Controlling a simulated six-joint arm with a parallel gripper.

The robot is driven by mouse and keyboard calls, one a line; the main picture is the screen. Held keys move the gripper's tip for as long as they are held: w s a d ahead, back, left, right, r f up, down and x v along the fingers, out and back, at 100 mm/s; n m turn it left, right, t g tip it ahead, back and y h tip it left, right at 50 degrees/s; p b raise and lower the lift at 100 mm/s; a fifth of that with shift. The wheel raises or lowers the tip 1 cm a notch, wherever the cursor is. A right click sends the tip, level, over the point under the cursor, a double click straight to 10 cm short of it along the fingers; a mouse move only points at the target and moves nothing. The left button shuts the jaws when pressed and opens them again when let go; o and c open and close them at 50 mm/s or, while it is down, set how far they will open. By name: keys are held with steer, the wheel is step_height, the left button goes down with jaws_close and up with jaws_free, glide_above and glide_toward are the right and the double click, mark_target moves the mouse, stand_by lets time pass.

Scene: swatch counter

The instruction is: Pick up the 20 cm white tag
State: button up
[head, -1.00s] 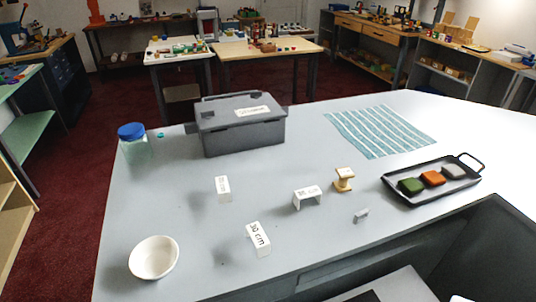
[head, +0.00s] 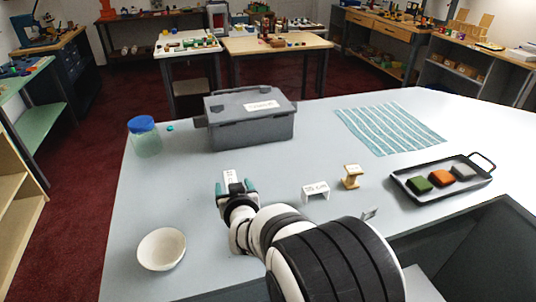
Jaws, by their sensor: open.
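A white tag (head: 230,177) with small dark lettering stands on the counter in front of the grey box; I cannot read its number for sure. My gripper (head: 236,187) is open at this tag, its teal fingertips apart on the left and right of its near part. Whether they touch it I cannot tell. Another white tag (head: 316,191), shaped like a small bridge, stands to the right; its lettering is too small to read surely. The 30 cm tag seen earlier is hidden behind my arm.
A wooden spool-like piece (head: 351,177) and a small grey piece (head: 369,214) are right of my arm. A white bowl (head: 161,249) is at front left. The grey box (head: 250,130), blue-lidded jar (head: 145,140), striped cloth (head: 390,127) and black tray (head: 410,195) stand around.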

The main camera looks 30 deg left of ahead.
mark_target(231, 181)
steer(key=x, duration=0.5)
steer(key=shift+a+f, duration=0.1)
steer(key=shift+f, duration=0.25)
steer(key=shift+s, duration=0.1)
jaws_close()
